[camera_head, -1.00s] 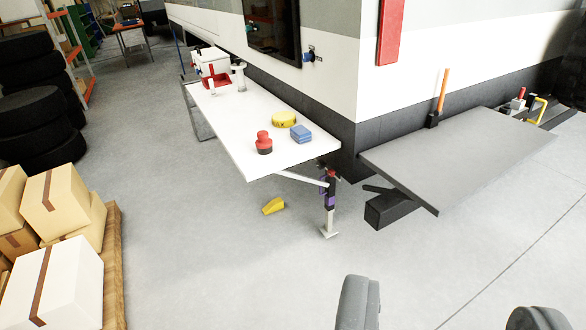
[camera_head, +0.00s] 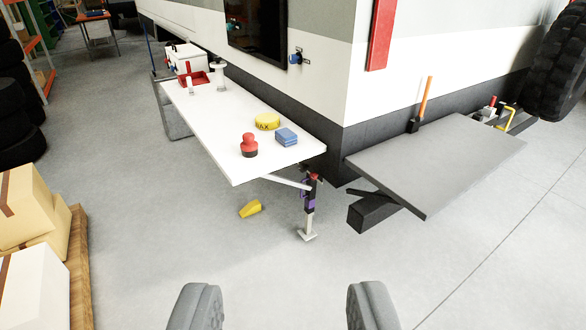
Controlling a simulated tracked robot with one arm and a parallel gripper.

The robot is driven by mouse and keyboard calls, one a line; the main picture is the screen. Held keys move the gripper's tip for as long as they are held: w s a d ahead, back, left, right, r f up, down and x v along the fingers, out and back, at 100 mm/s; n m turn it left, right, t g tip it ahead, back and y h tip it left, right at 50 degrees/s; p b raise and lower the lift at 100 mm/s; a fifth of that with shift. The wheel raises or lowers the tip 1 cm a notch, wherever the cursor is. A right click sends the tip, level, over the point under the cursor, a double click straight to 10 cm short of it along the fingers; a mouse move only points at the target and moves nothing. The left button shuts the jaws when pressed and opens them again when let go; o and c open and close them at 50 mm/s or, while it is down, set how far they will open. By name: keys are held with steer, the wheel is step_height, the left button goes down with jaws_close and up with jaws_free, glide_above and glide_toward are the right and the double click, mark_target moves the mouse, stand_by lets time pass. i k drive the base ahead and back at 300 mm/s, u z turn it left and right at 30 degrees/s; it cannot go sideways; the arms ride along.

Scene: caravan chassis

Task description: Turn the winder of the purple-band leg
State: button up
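The purple-band leg (camera_head: 309,208) stands on the floor below the near right corner of the white side table. It is upright, with a pale foot plate, a purple band and a dark upper part. Its winder (camera_head: 314,177) seems to be the small red part near its top, just under the table edge; its detail is too small to tell. My gripper (camera_head: 287,300) shows at the bottom of the view with its two grey fingers wide apart. It is open and empty, nearer to me than the leg and apart from it.
The white table (camera_head: 205,130) carries a red-and-black knob-shaped thing (camera_head: 249,146), a yellow disc (camera_head: 268,121) and blue blocks (camera_head: 287,136). A grey platform (camera_head: 430,165) juts out right of the leg. A yellow wedge (camera_head: 251,209) lies on the floor. Boxes (camera_head: 30,285) stand left. Floor ahead is clear.

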mark_target(303, 167)
steer(key=i, duration=0.95)
steer(key=z, duration=0.05)
